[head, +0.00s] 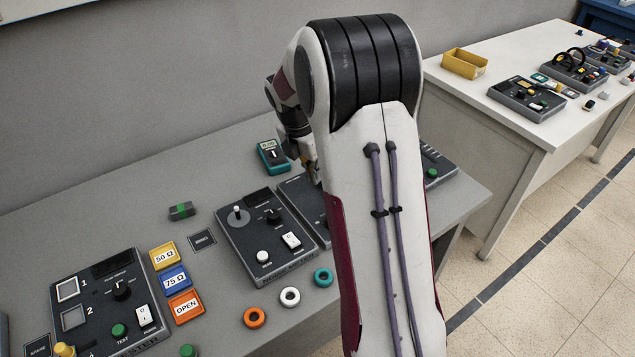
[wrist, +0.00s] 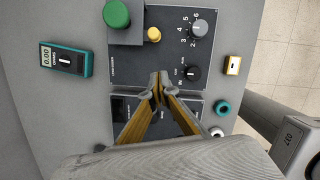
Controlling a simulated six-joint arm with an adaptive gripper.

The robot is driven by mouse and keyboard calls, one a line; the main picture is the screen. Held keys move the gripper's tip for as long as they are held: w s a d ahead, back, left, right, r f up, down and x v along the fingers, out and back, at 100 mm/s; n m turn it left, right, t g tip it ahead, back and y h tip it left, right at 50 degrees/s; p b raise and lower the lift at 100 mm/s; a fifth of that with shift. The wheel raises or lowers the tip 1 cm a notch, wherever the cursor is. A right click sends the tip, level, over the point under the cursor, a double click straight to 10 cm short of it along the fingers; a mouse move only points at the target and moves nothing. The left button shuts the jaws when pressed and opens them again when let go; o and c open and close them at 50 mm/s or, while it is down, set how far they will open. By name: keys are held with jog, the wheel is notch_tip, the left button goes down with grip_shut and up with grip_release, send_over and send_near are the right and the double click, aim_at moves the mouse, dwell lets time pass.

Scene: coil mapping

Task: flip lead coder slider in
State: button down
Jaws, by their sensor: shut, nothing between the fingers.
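My gripper (wrist: 159,78) is shut and empty in the wrist view, its fingertips over the lower edge of a dark control panel (wrist: 135,70). In the head view my arm hides most of this panel, leaving a strip (head: 300,195) visible.
A second panel (head: 262,245) with a white lever lies beside it. A teal meter (head: 272,156) stands behind. Teal (head: 323,277), white (head: 289,296) and orange (head: 254,317) rings lie in front. A tester panel (head: 105,305) and coloured blocks are at left.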

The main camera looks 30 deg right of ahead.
jog(key=shift+v, duration=1.5)
jog(key=shift+m, duration=0.3)
jog(key=s+a+r+m+t+y, duration=0.1)
jog(key=s+a+r+m, duration=0.3)
jog(key=s, duration=0.5)
jog(key=s+a+r+m+t+y, duration=0.1)
jog(key=s+a+r+m, duration=0.3)
jog(key=s+a+m, duration=0.5)
jog(key=s+a+r+m+t, duration=0.2)
jog(key=s+a+r+m, duration=0.2)
jog(key=s+a+m, duration=0.3)
jog(key=s, duration=0.2)
jog(key=shift+s+a+r+t+y, duration=0.2)
jog(key=shift+s+r+t+y, duration=0.2)
